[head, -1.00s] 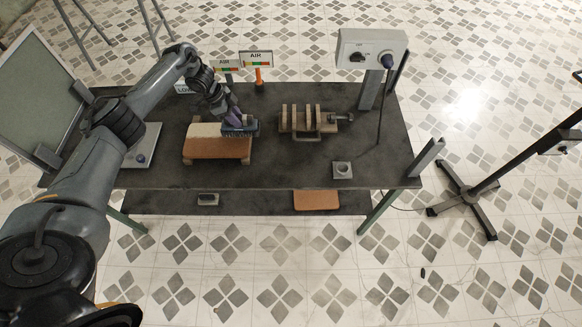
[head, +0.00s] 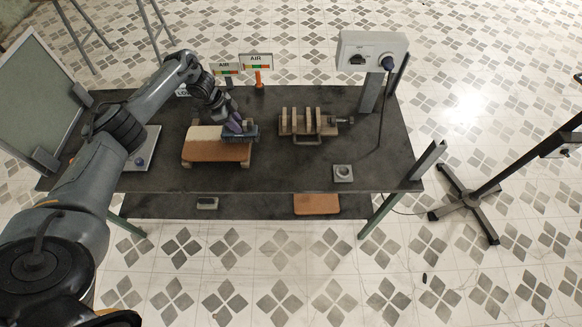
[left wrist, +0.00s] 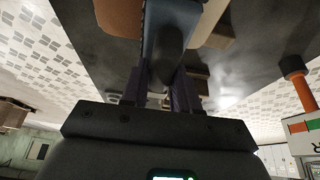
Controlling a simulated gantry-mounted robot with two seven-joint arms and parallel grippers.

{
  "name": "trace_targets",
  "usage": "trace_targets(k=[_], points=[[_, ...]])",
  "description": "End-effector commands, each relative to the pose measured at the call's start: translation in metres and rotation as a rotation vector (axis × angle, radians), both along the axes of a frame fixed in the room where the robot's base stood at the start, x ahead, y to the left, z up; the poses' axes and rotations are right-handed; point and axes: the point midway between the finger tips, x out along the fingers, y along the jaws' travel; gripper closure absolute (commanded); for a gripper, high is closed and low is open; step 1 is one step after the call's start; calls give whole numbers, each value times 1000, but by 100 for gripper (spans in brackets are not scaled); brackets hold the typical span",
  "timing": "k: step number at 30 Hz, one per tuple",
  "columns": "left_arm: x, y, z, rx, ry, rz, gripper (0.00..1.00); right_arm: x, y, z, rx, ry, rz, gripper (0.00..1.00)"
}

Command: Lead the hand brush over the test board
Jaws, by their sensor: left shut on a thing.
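The test board (head: 212,151) is a curved orange-brown board with a pale band at its far left part, lying on wooden supports at the left of the table. My left gripper (head: 234,125) is shut on the dark blue-grey hand brush (head: 247,134), over the board's far right part. The brush looks level and near the surface; I cannot tell whether it touches. In the left wrist view the brush (left wrist: 167,45) sits between the fingers of my gripper (left wrist: 160,88), with the board's orange edge (left wrist: 120,16) beside it. My right gripper is not in view.
A wooden rack of upright boards (head: 300,122) stands right of the test board. A control box (head: 372,52) on a post is at the back right. AIR signs (head: 256,61) stand at the back edge.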

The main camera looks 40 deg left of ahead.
Motion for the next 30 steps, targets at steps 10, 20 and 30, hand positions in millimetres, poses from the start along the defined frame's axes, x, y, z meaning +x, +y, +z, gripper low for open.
trace_targets(k=[10,20,30], points=[[0,0,-7,-1,-1,0,100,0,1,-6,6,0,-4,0],[0,0,-11,0,0,0,100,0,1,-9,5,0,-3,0],[-11,12,-10,-1,1,2,100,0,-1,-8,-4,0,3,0]])
